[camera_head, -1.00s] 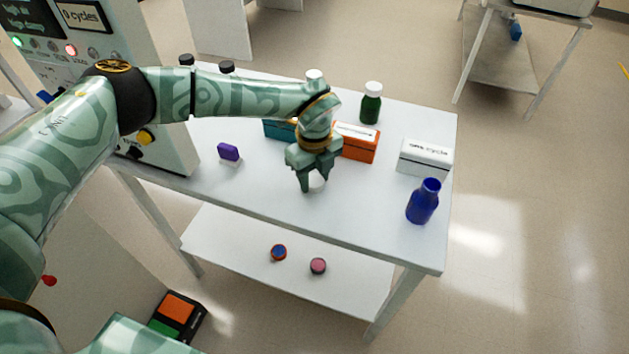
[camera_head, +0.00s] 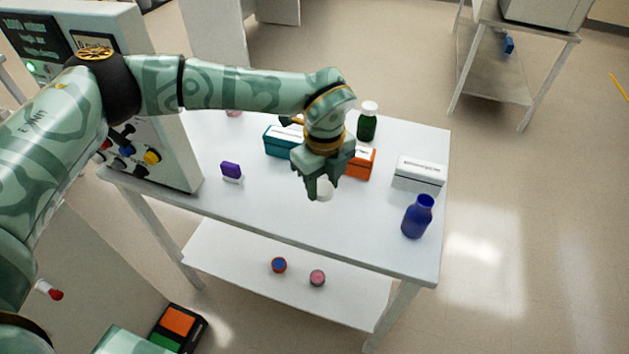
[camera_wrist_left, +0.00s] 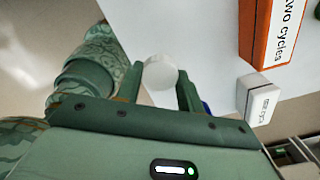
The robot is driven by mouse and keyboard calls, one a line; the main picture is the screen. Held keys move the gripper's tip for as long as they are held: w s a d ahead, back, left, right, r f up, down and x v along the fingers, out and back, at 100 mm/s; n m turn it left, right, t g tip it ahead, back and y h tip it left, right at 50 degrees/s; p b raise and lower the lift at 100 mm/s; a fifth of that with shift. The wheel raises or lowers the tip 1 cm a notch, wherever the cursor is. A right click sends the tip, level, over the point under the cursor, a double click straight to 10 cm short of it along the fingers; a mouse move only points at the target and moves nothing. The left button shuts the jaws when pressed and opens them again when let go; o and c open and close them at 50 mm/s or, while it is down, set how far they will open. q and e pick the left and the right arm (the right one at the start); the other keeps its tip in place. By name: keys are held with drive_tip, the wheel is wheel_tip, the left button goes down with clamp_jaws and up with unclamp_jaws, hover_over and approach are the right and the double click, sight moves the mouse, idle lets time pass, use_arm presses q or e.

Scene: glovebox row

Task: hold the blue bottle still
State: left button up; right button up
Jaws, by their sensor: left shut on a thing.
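The blue bottle (camera_head: 418,216) stands upright near the right front corner of the white table (camera_head: 300,215), with no cap visible on its open neck. My left gripper (camera_head: 320,190) is to the left of the bottle, apart from it, over the middle of the table. It is shut on a white round cap (camera_head: 324,189). In the left wrist view the cap (camera_wrist_left: 160,72) sits between the two fingers. A small blue patch behind the right finger there is mostly hidden. My right gripper is in neither view.
Behind the gripper stand a teal box (camera_head: 282,141), an orange box (camera_head: 361,163) and a green bottle with a white cap (camera_head: 367,122). A white box (camera_head: 418,174) stands just behind the blue bottle. A purple item (camera_head: 231,171) lies left. The table's front strip is clear.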

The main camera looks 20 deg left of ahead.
use_arm(q)
drive_tip(key=s+d+r, duration=0.3)
drive_tip(key=s+d, duration=0.2)
drive_tip(key=s, duration=0.2)
drive_tip(key=shift+d+r+p, duration=0.2)
drive_tip(key=shift+r+p, duration=0.15)
drive_tip(key=shift+p, duration=0.05)
drive_tip(key=s+a+r+n, duration=0.1)
drive_tip(key=a+r+n, duration=0.2)
drive_tip(key=a+n, duration=0.4)
drive_tip(key=s+a+r+n, duration=0.1)
drive_tip(key=a+r+n, duration=0.3)
drive_tip(key=n, duration=1.4)
drive_tip(key=a, duration=0.3)
drive_tip(key=shift+s+r, duration=0.15)
drive_tip(key=shift+r, duration=0.1)
